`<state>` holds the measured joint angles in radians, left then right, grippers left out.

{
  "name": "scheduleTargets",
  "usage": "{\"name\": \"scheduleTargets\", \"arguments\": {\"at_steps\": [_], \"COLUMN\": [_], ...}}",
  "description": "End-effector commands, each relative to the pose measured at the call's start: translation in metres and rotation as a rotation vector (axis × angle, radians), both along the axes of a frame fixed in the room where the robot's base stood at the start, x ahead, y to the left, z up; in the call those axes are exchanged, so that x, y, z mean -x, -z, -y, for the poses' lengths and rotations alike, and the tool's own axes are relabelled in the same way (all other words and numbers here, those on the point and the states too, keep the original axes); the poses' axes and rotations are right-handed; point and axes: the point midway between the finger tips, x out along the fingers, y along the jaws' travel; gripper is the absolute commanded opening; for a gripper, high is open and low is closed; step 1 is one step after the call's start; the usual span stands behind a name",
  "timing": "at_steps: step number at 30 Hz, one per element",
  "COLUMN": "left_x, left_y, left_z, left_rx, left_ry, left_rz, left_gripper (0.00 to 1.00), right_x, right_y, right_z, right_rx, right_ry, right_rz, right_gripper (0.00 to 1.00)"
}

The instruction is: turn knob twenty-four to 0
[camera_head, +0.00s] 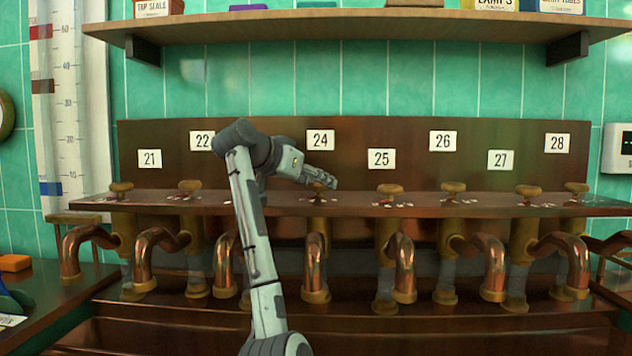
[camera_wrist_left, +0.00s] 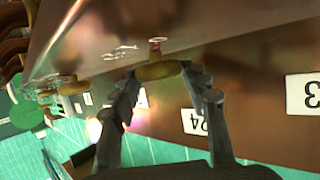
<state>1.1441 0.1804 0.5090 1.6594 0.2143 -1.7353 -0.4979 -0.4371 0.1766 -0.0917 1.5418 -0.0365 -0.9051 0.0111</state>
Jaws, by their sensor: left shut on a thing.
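Knob twenty-four (camera_head: 317,187) is a small brass-coloured knob on the brown shelf, below the white label 24 (camera_head: 320,140). My left gripper (camera_head: 322,180) reaches it from the left and partly covers it. In the left wrist view the knob (camera_wrist_left: 158,71) sits between the two fingertips of my left gripper (camera_wrist_left: 161,76), which are shut on it. The label 24 (camera_wrist_left: 195,122) shows upside down there, partly behind a finger. I cannot read the knob's setting; the small marks by it are too blurred. My right gripper is not in view.
Similar brass knobs stand along the shelf, such as one below label 25 (camera_head: 390,189) and one below label 22 (camera_head: 190,186). Copper pipes (camera_head: 403,262) hang below the shelf (camera_head: 450,210). My left arm hides the label 23 area in the head view.

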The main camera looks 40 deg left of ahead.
Motion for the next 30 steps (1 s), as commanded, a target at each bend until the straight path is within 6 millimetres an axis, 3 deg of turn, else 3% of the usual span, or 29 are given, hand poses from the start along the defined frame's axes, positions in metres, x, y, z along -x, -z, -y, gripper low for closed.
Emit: {"name": "scheduleTargets", "arguments": {"at_steps": [12,13,18,30], "left_x": [-0.0001,-0.0001,-0.0002,0.0067], "left_y": [0.0011,0.0011,0.0009,-0.0029], "left_z": [-0.0001,-0.0001,-0.0001,-0.0012], "left_rx": [0.001,0.001,0.001,0.000], "left_ry": [0.008,0.008,0.008,0.006], "left_rz": [-0.003,-0.003,-0.002,0.000], "left_gripper": [0.16,0.46,0.66,0.66], "right_x": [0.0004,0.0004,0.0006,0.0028], "right_y": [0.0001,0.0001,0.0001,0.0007], "right_z": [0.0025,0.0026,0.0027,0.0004], "right_rx": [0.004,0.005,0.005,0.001], "right_ry": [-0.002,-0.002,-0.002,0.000], "right_rz": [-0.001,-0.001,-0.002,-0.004], "right_gripper": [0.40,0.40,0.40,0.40]}}
